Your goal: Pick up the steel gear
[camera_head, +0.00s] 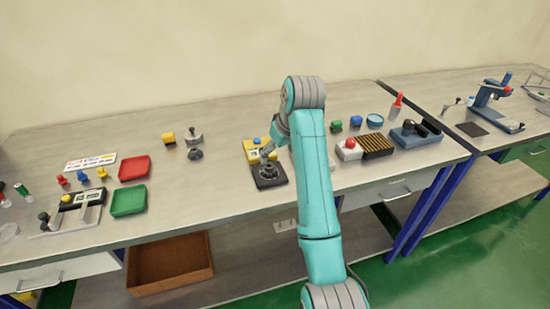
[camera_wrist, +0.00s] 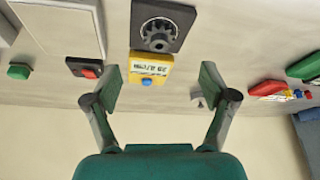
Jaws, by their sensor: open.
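The steel gear (camera_wrist: 158,35) is grey and toothed with a hole in the middle. It rests on the dark plate of a yellow-fronted device (camera_wrist: 150,68), which looks like a scale. In the head view the gear (camera_head: 267,172) shows on the same dark plate (camera_head: 272,183), just left of my arm. My gripper (camera_wrist: 160,88) is open and empty. Its two fingers stand wide apart in the wrist view, either side of the yellow display, and the gear lies beyond them, not between them.
A grey metal part (camera_head: 195,154) and a yellow block (camera_head: 169,139) stand left of the device. Red (camera_head: 134,168) and green (camera_head: 129,201) trays lie farther left. The bench between the trays and device is mostly bare.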

